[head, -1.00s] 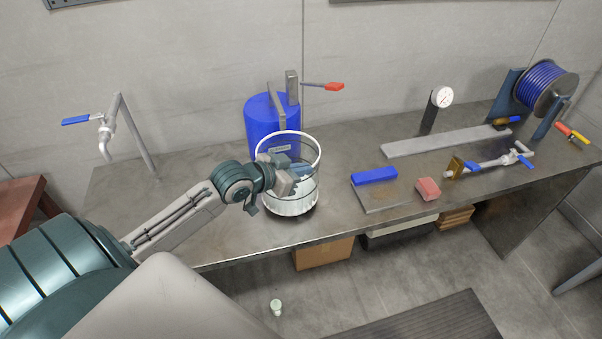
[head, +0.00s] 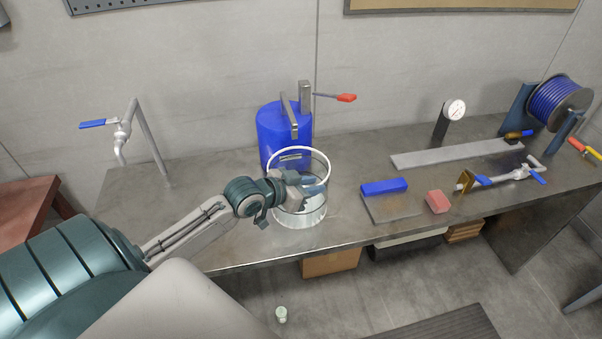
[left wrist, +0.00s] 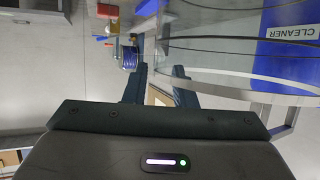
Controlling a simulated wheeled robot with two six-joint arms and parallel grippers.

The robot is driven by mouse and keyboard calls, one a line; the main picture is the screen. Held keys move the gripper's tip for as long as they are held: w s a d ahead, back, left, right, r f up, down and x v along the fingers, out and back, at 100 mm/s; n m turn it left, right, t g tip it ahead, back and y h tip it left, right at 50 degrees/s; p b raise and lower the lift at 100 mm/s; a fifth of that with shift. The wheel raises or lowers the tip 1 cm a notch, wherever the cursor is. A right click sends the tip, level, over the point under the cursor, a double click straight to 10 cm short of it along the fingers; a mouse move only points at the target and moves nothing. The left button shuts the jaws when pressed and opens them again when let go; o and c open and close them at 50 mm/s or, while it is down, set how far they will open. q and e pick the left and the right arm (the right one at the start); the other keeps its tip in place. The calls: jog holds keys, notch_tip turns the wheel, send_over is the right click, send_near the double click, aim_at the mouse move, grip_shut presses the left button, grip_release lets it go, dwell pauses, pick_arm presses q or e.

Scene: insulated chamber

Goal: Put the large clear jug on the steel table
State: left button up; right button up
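The large clear jug (head: 306,216) is upright at the front middle of the steel table (head: 225,225), in front of a blue drum. Its base appears at or just above the tabletop; I cannot tell if it touches. My left gripper (head: 308,186) reaches it from the left and is shut on its near side, the fingertips partly seen through the clear wall. In the left wrist view the two dark fingers (left wrist: 158,88) stand slightly apart, with the jug's clear wall (left wrist: 215,78) at the right. My right gripper is not in view.
The blue drum (head: 272,130) labelled cleaner stands close behind the jug. To the right are a blue block (head: 384,187) on a plate, a red block (head: 438,202), a gauge (head: 454,110) and a valve pipe (head: 500,178). A tap (head: 122,135) stands at the left; the table between is clear.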

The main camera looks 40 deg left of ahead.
pick_arm(q)
jog(key=shift+s+a+r, duration=0.25)
jog(key=shift+s, duration=0.35)
jog(key=p+v, duration=0.7)
jog(key=v, duration=0.3)
jog(key=shift+s+r, duration=0.25)
jog(key=shift+r, duration=0.05)
